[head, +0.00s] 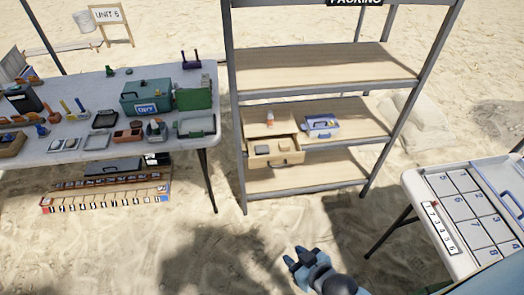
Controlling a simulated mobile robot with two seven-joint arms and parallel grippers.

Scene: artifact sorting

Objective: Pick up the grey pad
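I cannot clearly pick out a grey pad. A small flat greyish-brown piece (263,150) lies in the open wooden drawer (277,160) on the rack's middle shelf and could be it. A second small piece (285,147) lies beside it. My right gripper (294,257) shows at the bottom centre, over the sand in front of the rack. Its fingertips look apart with nothing between them, well away from the drawer. My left gripper is out of view.
The metal rack with wooden shelves (318,68) stands at the back centre. A blue-white bin (321,125) sits right of the drawer. A cluttered white table (60,150) is at left; a table with a numbered tray (440,228) is at right. Open sand lies between.

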